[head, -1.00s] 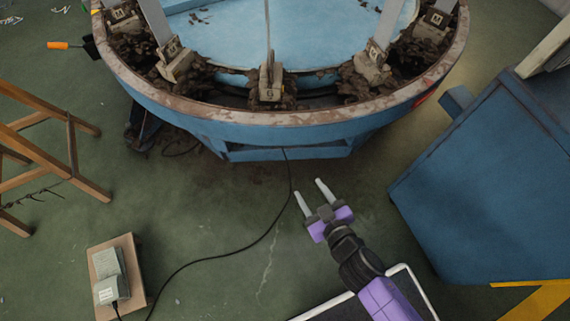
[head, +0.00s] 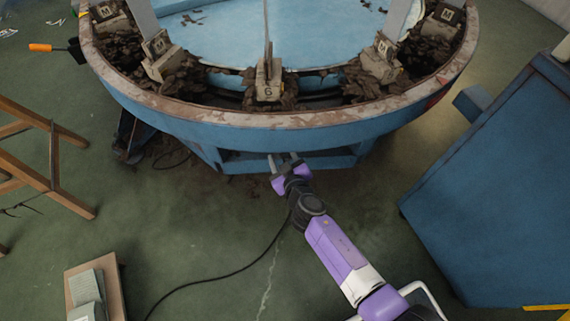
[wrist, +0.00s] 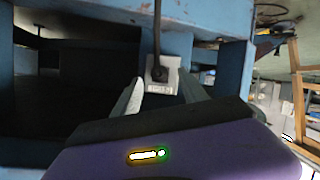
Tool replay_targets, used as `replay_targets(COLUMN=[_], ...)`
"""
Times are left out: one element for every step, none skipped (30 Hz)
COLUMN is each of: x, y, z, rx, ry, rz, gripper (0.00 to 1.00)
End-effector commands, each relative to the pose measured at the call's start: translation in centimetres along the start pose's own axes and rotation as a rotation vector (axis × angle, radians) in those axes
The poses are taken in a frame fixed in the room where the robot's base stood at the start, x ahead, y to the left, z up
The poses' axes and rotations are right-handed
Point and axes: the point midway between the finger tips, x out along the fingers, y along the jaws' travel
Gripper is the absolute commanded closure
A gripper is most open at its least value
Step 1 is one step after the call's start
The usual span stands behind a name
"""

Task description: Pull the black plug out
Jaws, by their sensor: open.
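In the wrist view the black plug (wrist: 159,71) sits in a grey socket plate (wrist: 163,86) on the blue frame, with its black cable running straight up. My gripper (wrist: 162,92) is open, one finger on each side of the socket plate in the picture. I cannot tell whether either finger touches the plug. In the head view my gripper (head: 283,158) reaches under the rim of the round blue machine (head: 215,135). Plug and socket are hidden there. The black cable (head: 222,275) runs from near my gripper across the floor to the lower left.
A blue cabinet (head: 490,190) stands to the right. A wooden stand (head: 45,185) is at the left edge. A grey box (head: 86,290) lies on a board at the lower left. An orange-handled tool (head: 42,47) is at the upper left. Green floor lies open between them.

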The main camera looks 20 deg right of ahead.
Motion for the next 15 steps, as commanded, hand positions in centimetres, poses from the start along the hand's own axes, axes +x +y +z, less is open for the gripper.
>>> replay_targets(x=[0.7, 1.1, 1.4, 1.6, 1.8, 2.0, 2.1, 2.2, 2.3, 2.3, 2.3, 2.3, 2.3, 2.3, 2.3], y=[0.0, 0.0, 0.0, 0.0, 0.0, 0.0, 0.0, 0.0, 0.0, 0.0, 0.0, 0.0, 0.0, 0.0, 0.0], z=[0.1, 0.1, 0.1, 0.1, 0.1, 0.1, 0.1, 0.1, 0.1, 0.1, 0.1, 0.1, 0.0, 0.0, 0.0], rx=[0.0, 0.001, 0.001, 0.002, 0.002, 0.002, 0.002, 0.002, 0.001, 0.001, 0.001, 0.001, 0.001, 0.001, 0.001], ry=[0.0, 0.0, 0.0, 0.0, -0.001, -0.001, -0.001, -0.001, -0.001, -0.001, -0.001, -0.001, -0.001, -0.001, -0.001], rz=[0.001, 0.001, 0.001, 0.001, 0.001, 0.001, 0.001, 0.001, 0.001, 0.001, 0.0, 0.0, 0.0, 0.0, 0.0], gripper=[0.49, 0.49, 0.49, 0.49, 0.49, 0.49, 0.49, 0.49, 0.49, 0.49, 0.49, 0.49, 0.49, 0.49, 0.49])
